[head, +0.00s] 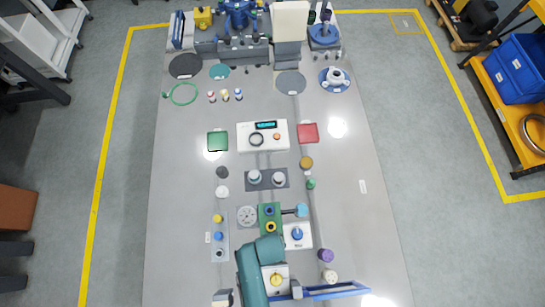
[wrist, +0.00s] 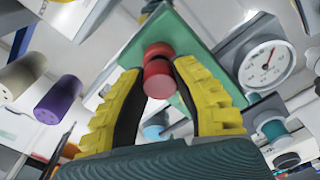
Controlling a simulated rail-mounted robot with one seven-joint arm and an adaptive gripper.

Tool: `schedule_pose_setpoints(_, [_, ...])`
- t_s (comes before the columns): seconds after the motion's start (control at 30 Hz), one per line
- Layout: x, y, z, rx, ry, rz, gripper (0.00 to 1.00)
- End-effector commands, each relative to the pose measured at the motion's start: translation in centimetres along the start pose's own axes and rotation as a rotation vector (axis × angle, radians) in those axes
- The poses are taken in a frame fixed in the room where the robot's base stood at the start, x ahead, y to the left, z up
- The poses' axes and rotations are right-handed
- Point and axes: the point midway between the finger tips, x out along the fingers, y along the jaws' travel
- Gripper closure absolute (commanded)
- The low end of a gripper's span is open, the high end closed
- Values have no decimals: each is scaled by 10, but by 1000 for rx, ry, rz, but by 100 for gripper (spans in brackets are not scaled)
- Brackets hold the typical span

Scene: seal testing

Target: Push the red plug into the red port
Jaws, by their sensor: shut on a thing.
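In the wrist view my gripper (wrist: 160,72) has its two yellow-edged fingers shut on the red plug (wrist: 158,84), a short red cylinder. A second red round part, seemingly the red port (wrist: 158,51), shows just beyond the plug on the green board (wrist: 198,38). The plug partly covers it. I cannot tell whether the plug touches the port or has entered it. In the head view the green board (head: 262,212) lies at the lower middle, with a blue port (head: 269,210) and a yellow port (head: 271,227) showing. My arm hides the gripper, plug and red port there.
A round gauge (head: 247,216) stands left of the board and also shows in the wrist view (wrist: 266,60). A white box with a blue knob (head: 298,236) is to its right. A purple cylinder (head: 326,255) stands farther right. The table's right side is mostly clear.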

Motion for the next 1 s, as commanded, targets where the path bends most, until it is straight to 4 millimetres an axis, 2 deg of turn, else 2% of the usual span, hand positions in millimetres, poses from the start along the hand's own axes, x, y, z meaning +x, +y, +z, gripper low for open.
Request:
schedule_pose_setpoints(0.67, [16,0,1,0,-1,0,100])
schedule_pose_setpoints(0.7, [15,0,1,0,-1,0,65])
schedule_pose_setpoints(0.8, [15,0,1,0,-1,0,47])
schedule_pose_setpoints(1.0, [15,0,1,0,-1,0,47])
